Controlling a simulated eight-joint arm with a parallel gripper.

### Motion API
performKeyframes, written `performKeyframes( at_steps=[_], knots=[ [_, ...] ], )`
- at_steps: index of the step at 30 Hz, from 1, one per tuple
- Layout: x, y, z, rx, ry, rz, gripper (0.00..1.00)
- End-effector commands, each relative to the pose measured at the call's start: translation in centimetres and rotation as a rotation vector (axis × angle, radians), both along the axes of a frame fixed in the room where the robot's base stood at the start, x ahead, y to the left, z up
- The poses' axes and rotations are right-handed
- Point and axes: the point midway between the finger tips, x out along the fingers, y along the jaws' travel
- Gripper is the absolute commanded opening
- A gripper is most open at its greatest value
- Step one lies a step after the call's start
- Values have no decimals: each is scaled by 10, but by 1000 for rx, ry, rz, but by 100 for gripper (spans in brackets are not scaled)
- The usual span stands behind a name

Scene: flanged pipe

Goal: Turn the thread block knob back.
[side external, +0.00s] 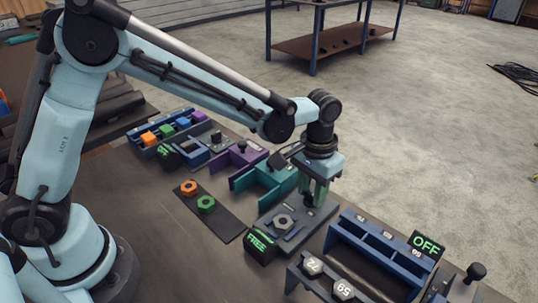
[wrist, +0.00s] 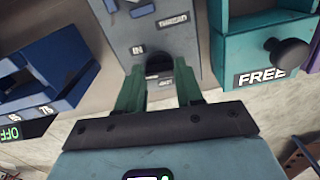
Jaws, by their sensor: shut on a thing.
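The thread block (wrist: 145,40) is a grey plate with labels including THREAD and IN in the wrist view. In the side view the thread block (side external: 318,214) lies below my gripper, with a grey hexagonal nut (side external: 283,224) on it. My gripper (wrist: 158,72) has its green fingers shut on the dark thread block knob (wrist: 158,62), which sits between the fingertips and is partly hidden by them. In the side view my gripper (side external: 312,196) points down at the block's far end.
A FREE display (side external: 258,243) stands at the block's near left. A teal fixture (side external: 270,180) is close behind, and a blue rack (side external: 375,250) with an OFF display (side external: 426,245) is to the right. A dark mat (side external: 213,213) holds an orange nut (side external: 189,187) and a green nut (side external: 206,204).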

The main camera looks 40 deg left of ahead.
Motion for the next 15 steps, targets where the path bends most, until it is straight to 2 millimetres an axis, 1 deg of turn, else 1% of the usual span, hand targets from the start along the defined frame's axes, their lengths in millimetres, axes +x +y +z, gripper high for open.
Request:
performKeyframes(
  at_steps=[6, 15],
  knots=[
    [0, 0, 0, 0, 2, 71, 6],
    [0, 0, 1, 0, 2, 97, 6]
  ],
)
